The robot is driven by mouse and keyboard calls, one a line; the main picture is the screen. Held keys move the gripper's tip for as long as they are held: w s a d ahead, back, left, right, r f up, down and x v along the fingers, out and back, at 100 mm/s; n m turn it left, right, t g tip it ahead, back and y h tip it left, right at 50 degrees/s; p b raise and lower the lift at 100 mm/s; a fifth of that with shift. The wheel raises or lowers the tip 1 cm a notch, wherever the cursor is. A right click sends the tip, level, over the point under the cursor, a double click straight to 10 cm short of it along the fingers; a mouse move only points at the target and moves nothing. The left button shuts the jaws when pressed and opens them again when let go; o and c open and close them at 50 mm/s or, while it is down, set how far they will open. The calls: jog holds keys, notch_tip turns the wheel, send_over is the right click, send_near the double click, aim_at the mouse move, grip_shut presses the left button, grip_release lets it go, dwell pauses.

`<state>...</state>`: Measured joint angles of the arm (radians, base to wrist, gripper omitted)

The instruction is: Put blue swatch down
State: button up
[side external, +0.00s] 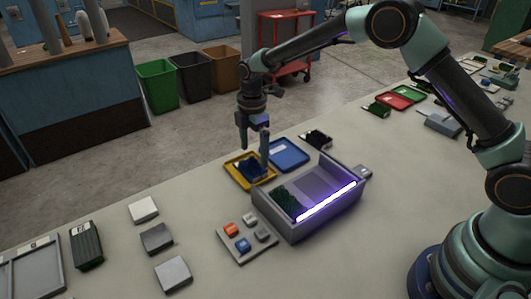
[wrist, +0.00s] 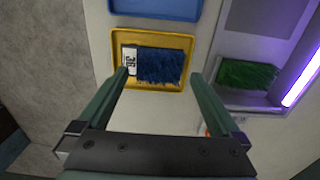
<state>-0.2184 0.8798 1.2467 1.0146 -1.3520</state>
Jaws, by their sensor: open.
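The blue swatch (wrist: 162,65) is a dark blue turf piece with a white label at its left end. It lies flat in the yellow tray (wrist: 180,38), and it also shows in the side external view (side external: 250,168), partly behind a finger. My gripper (wrist: 160,82) is open and empty, with its fingertips spread to either side of the swatch in the wrist view. In the side external view, my gripper (side external: 254,155) hangs over the yellow tray. I cannot tell how far the fingertips are above the tray.
A blue tray (side external: 289,154) sits beside the yellow one. A grey open box (side external: 322,219) with a lit purple-white bar holds a green swatch (side external: 287,202). A button panel (side external: 236,253) stands in front. Grey blocks lie to the left, with bare table between.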

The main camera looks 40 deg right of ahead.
notch_tip(320, 180, up, 8)
notch_tip(320, 180, up, 8)
jog(key=m+t, duration=0.2)
jog(key=m, duration=0.3)
send_over(254, 164)
jog(key=s+d, duration=0.4)
jog(key=s+d+r+m+t, duration=0.1)
jog(key=s+d+m, duration=0.2)
jog(key=s+m, duration=0.3)
jog(key=s+d+r+m+t, duration=0.2)
jog(key=s+d+m, duration=0.2)
jog(key=s+m, duration=0.3)
jog(key=s, duration=0.5)
jog(key=shift+s+d+r+t, duration=0.15)
jog(key=shift+s+d+t, duration=0.05)
jog(key=shift+s+t, duration=0.1)
